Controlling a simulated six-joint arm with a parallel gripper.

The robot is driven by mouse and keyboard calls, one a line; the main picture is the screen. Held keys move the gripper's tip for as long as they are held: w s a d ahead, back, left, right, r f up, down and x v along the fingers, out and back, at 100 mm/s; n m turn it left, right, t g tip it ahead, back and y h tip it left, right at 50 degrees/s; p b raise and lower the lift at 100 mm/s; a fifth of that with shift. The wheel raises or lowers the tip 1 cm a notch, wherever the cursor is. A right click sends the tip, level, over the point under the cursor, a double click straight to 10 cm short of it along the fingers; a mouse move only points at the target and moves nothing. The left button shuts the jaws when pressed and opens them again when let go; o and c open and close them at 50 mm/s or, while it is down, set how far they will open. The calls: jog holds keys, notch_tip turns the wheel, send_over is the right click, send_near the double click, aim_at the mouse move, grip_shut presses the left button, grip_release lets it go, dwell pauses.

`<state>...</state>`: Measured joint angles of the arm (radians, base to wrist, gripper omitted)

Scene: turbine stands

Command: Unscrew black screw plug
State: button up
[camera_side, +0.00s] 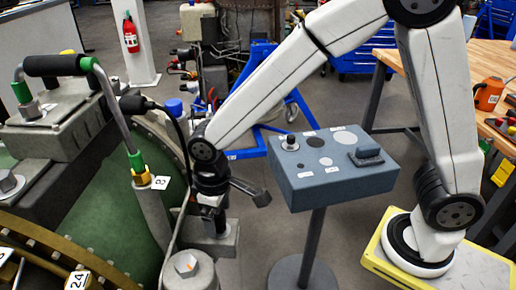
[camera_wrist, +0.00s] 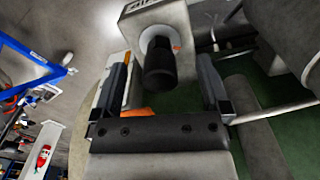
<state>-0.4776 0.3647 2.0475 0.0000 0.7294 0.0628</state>
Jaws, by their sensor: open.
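The black screw plug (camera_wrist: 160,66) is a dark cylinder with a pale ring at its base, set in a grey block (camera_wrist: 178,22). In the wrist view it stands between the two fingers of my gripper (camera_wrist: 163,84), with a visible gap on each side. The fingers are open and hold nothing. In the side view my gripper (camera_side: 211,204) hangs low, right of the green turbine casing and just above a small grey block (camera_side: 222,246). The plug is small and mostly hidden by the gripper there.
A blue-grey box (camera_side: 334,180) on a post stands right of my gripper, with round recesses and a black knob on top. The green casing (camera_side: 120,215), a bent pipe (camera_side: 118,110) and a bolted cylinder (camera_side: 190,272) crowd the left. A wooden bench (camera_side: 455,68) is at right.

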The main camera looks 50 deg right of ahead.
jog(key=shift+r, duration=0.15)
jog(key=shift+r, duration=2.35)
jog(key=shift+c, duration=1.4)
jog(key=shift+r+n, duration=0.6)
jog(key=shift+r, duration=0.95)
jog(key=shift+f, duration=0.15)
